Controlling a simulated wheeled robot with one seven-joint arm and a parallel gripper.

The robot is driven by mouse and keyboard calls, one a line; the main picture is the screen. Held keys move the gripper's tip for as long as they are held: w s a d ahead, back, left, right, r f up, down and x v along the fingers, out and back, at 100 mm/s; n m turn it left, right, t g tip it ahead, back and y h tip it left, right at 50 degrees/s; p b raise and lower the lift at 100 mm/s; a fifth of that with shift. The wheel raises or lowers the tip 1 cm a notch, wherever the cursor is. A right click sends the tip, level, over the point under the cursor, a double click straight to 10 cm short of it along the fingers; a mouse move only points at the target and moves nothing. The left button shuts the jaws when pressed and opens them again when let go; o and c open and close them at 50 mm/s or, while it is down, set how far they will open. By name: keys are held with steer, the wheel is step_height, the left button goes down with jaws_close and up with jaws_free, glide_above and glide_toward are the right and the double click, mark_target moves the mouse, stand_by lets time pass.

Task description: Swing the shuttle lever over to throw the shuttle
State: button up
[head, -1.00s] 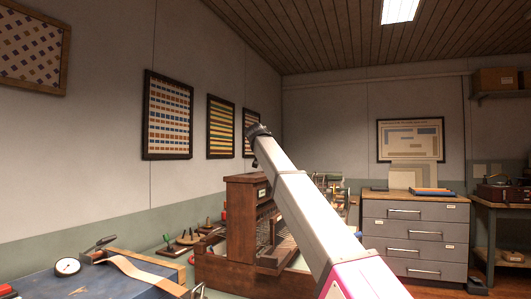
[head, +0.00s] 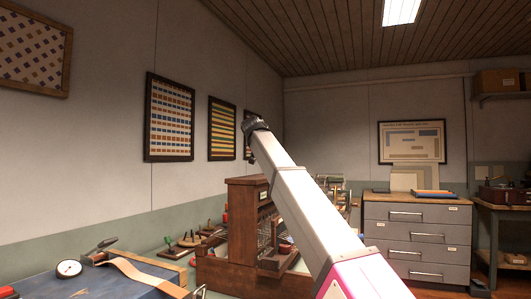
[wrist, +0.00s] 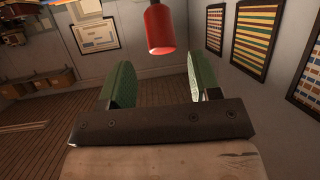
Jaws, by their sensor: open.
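The wooden loom-like machine (head: 246,215) stands on the bench, partly hidden behind my arm in the head view. In the wrist view, a red cylindrical grip on a dark rod (wrist: 160,32) hangs in from the top edge; it looks like a lever handle, though its other end is out of frame. My gripper (wrist: 160,62) is open, with its two green-padded fingers apart and nothing between them. The red grip lies roughly in line with the gap, just beyond the fingertips. In the head view only the dark end of my arm (head: 256,124) shows; the fingers cannot be made out.
A blue-topped bench (head: 110,278) with a dial gauge (head: 68,268) and a strap is at lower left. Small wooden items (head: 185,242) stand behind it. A grey drawer cabinet (head: 416,238) is at right. Framed pictures (head: 170,117) hang on the wall.

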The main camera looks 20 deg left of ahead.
steer(key=shift+v, duration=1.95)
